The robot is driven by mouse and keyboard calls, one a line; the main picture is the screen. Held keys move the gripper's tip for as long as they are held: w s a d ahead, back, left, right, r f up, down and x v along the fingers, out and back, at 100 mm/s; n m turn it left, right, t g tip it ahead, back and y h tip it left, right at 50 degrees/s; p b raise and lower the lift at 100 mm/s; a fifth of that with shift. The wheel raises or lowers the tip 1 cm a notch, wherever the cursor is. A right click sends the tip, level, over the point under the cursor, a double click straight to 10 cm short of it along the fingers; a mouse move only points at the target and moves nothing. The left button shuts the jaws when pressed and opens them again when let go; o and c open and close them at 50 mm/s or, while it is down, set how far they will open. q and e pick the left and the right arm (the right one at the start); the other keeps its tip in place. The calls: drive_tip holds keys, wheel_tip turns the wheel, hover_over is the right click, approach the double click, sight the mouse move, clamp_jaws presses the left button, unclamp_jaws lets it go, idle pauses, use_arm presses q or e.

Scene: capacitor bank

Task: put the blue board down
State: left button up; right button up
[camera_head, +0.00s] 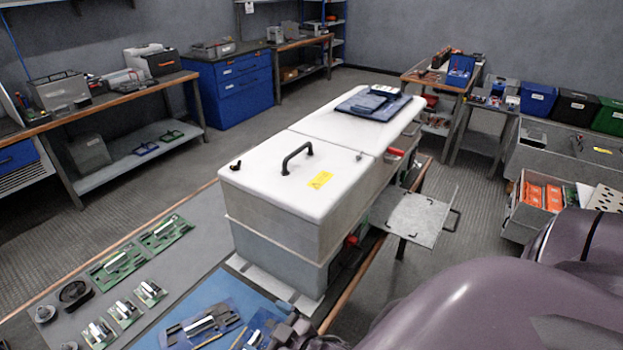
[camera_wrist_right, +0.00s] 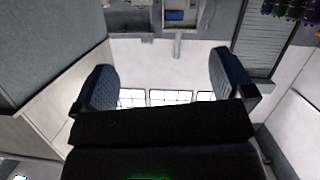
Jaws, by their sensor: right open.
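A blue board (camera_head: 205,324) with silver and pale parts on it lies on the light blue mat (camera_head: 215,297) at the bottom of the head view. A second blue board (camera_head: 257,328) lies to its right, partly cut off by the frame edge and partly hidden by dark gripper parts. My right gripper (camera_head: 295,336) shows only in part at the bottom edge, beside this second board. In the right wrist view my right gripper (camera_wrist_right: 163,82) has its two fingers wide apart with nothing between them. My left gripper is not in view.
Green boards (camera_head: 118,264) and smaller modules (camera_head: 124,313) lie on the grey bench left of the mat. A large white cabinet (camera_head: 290,187) with a black handle stands behind the mat. A grey side shelf (camera_head: 418,218) juts out at its right.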

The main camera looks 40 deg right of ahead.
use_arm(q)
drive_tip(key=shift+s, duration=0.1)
use_arm(e)
drive_tip(key=s+d+f+m+g+h, duration=0.2)
drive_tip(key=s+d+f+g, duration=0.1)
drive_tip(key=s+d, duration=0.3)
drive_tip(key=shift+s+f+m, duration=0.4)
drive_tip(key=shift+s+f, duration=0.2)
drive_tip(key=shift+s, duration=0.2)
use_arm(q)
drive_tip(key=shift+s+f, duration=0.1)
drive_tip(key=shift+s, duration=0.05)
